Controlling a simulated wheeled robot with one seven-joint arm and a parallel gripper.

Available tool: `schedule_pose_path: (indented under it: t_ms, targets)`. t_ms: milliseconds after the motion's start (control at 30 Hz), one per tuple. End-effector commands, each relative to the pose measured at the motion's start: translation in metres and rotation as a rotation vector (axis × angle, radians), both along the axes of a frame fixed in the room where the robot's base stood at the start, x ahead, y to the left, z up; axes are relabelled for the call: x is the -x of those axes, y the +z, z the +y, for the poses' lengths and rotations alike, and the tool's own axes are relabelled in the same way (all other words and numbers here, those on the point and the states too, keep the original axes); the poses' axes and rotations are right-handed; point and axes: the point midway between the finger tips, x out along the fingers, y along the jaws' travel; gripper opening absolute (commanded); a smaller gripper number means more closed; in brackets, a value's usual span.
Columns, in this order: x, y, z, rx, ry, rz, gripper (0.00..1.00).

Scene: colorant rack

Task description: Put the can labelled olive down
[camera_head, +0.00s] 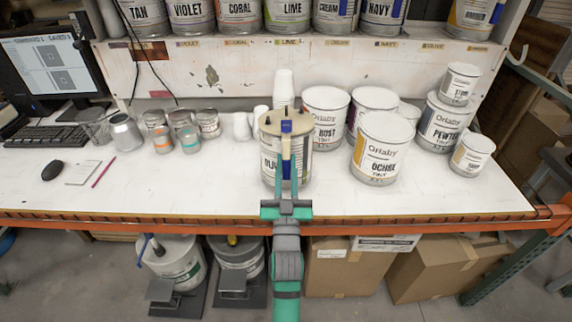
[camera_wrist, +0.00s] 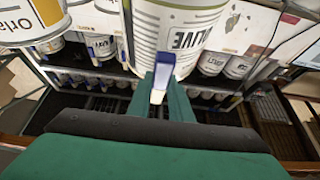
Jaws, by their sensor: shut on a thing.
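The can labelled olive (camera_wrist: 178,28) fills the upper middle of the wrist view, its lettering upside down and partly cut off. In the head view it is the white can with a tan top (camera_head: 301,157) above the front middle of the bench; its lettering there is mostly hidden. My gripper (camera_head: 286,163) comes from the front and is shut on the can's white handle with a blue tip. In the wrist view my gripper (camera_wrist: 163,84) has this handle between its fingers. The can looks upright. I cannot tell whether its base touches the bench.
An ochre can (camera_head: 382,149) stands close to the right, with more cans behind and beside it. White cups (camera_head: 284,88) stand behind. Small jars (camera_head: 190,138) and a metal can (camera_head: 125,132) stand left. The bench (camera_head: 220,195) is clear at front left. A shelf (camera_head: 330,50) with cans runs above.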

Motion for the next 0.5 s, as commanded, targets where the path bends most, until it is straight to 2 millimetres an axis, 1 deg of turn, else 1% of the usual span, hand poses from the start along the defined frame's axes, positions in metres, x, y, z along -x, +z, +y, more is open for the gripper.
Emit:
schedule_pose_path:
  t_ms: [33, 167, 500]
  targets:
    - [0.001, 0.006, -0.001, -0.001, -0.002, -0.015, 0.0]
    - [-0.002, 0.002, -0.001, -0.002, -0.001, -0.015, 0.0]
    - [-0.004, -0.019, -0.003, 0.001, -0.004, -0.008, 0.0]
